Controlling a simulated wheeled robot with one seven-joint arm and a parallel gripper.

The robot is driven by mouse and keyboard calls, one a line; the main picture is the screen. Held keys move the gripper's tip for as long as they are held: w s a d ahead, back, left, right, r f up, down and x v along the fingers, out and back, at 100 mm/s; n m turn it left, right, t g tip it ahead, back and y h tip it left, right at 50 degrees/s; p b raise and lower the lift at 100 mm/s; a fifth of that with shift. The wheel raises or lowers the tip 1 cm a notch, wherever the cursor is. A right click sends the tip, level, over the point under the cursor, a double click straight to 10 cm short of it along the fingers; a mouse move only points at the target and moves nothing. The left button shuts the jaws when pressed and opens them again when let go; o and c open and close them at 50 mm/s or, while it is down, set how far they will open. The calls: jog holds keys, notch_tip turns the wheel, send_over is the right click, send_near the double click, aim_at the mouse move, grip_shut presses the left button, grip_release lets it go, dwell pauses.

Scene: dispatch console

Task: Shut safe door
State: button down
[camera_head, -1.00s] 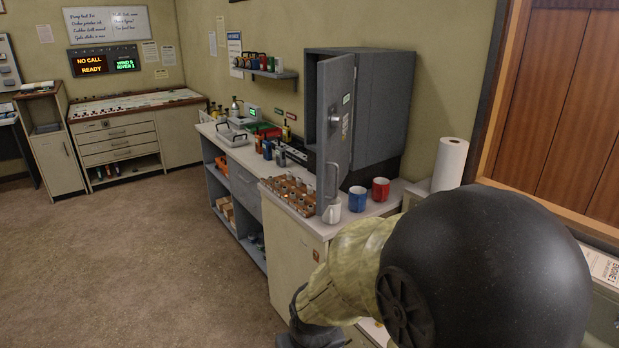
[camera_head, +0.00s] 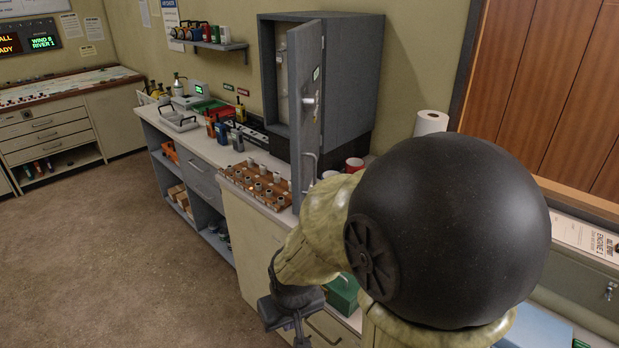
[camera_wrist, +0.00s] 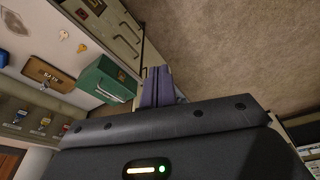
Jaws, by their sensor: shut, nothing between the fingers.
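The grey safe (camera_head: 352,80) stands on the counter in the head view. Its door (camera_head: 308,125) is swung wide open and sticks out toward me, seen nearly edge-on, with a handle and a small label on its face. My gripper (camera_head: 297,328) is low at the bottom of the head view, in front of the counter, below and apart from the door. In the wrist view my gripper's fingers (camera_wrist: 158,86) are together and empty. The safe does not show in the wrist view.
A tray of several small cylinders (camera_head: 258,186) lies left of the door's lower edge. A red mug (camera_head: 354,164) stands by the safe. A green box (camera_wrist: 106,78) is close to my fingers in the wrist view. The carpet (camera_head: 120,240) is clear at left.

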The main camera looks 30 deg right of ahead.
jog(key=shift+s, duration=0.1)
jog(key=w+d+r+m+t+y+p, duration=0.2)
jog(key=w+d+r+m+t+p, duration=0.2)
jog(key=w+d+r+p, duration=1)
jog(key=w+d+r+m, duration=0.2)
jog(key=w+d+r, duration=0.3)
jog(key=d, duration=0.3)
jog(key=shift+r+t, duration=0.3)
jog(key=shift+r, duration=0.3)
